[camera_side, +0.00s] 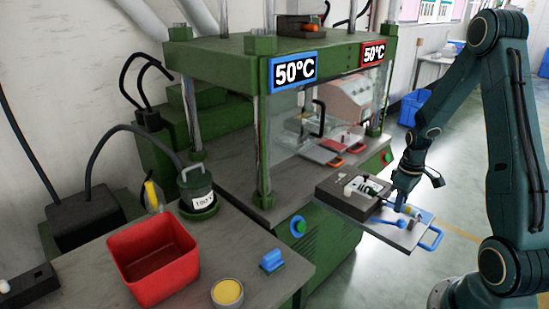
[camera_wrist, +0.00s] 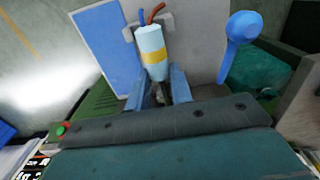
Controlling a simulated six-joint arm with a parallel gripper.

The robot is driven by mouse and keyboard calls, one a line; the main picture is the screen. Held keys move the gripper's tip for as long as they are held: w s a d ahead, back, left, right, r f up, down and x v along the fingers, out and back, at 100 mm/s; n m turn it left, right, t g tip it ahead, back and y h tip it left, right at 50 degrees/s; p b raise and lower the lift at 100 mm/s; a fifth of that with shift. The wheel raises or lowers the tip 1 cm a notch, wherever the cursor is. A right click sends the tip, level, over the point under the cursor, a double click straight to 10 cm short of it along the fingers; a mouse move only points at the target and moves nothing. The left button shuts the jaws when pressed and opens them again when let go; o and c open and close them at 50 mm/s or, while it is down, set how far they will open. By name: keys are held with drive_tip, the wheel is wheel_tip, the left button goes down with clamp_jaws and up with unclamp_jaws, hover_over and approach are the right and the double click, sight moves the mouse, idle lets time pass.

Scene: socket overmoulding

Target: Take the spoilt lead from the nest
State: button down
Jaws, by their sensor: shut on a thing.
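My gripper (camera_wrist: 158,92) is shut on what appears to be the lead (camera_wrist: 152,50), a pale cylindrical body with a yellow band and a blue and a red wire end. The lead lies between the fingertips, pointing away from the wrist; its lower end is hidden between the fingers. In the side view my gripper (camera_side: 398,205) is low over the metal tray (camera_side: 393,237) at the front of the press, and the banded lead (camera_side: 413,211) shows beside it. Whether the lead touches the tray is unclear. The dark mould block (camera_side: 345,203) with white parts sits left of the gripper.
The green press (camera_side: 255,60) stands left of the arm. A red bin (camera_side: 152,256), a yellow tin (camera_side: 227,291) and a blue block (camera_side: 272,261) stand on the bench.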

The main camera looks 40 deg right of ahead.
drive_tip(key=shift+r, duration=0.1)
wheel_tip(320, 180, up, 20)
idle(0.7)
